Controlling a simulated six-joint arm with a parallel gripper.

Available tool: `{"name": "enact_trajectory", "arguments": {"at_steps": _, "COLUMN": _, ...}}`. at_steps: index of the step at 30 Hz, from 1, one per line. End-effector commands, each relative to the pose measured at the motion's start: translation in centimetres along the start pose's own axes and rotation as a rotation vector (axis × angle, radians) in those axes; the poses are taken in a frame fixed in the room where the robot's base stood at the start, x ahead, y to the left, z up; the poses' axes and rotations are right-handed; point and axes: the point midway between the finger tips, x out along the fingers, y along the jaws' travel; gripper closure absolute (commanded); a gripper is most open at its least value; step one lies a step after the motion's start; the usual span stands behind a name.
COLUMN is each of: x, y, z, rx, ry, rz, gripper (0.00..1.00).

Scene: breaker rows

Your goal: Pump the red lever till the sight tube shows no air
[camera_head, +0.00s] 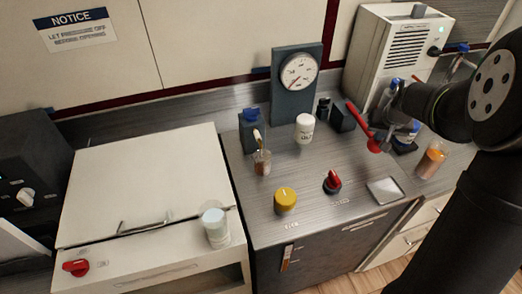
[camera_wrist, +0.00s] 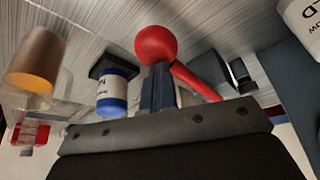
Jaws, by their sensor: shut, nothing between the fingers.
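The red lever (camera_head: 359,118) slants from a dark block on the counter down to a red ball knob (camera_head: 374,146). In the wrist view the knob (camera_wrist: 156,44) is just past my fingertips, and the lever's rod (camera_wrist: 197,82) runs off to the lower right. My gripper (camera_head: 384,138) is shut and empty beside the knob; its fingers (camera_wrist: 158,86) overlap the knob's edge in the wrist view. I cannot tell whether they touch it. I cannot make out the sight tube for certain; my arm hides part of the counter's right side.
A gauge (camera_head: 299,71) on a grey panel and a white bottle (camera_head: 305,128) stand left of the lever. A yellow knob (camera_head: 286,200) and red switch (camera_head: 333,181) are nearer the front.

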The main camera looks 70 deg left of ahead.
Motion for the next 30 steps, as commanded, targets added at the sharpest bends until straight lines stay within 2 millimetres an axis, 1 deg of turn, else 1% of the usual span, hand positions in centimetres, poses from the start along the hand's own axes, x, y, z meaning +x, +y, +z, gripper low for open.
{"name": "enact_trajectory", "arguments": {"at_steps": 3, "x": 0.6, "y": -0.1, "z": 0.2, "rx": 0.000, "ry": -0.001, "rz": -0.001, "gripper": 1.00}}
{"name": "enact_trajectory", "arguments": {"at_steps": 11, "x": 0.2, "y": -0.1, "z": 0.1, "rx": 0.000, "ry": 0.000, "rz": -0.001, "gripper": 1.00}}
{"name": "enact_trajectory", "arguments": {"at_steps": 30, "x": -5.0, "y": 0.0, "z": -2.1, "rx": -0.001, "ry": 0.000, "rz": 0.000, "gripper": 1.00}}
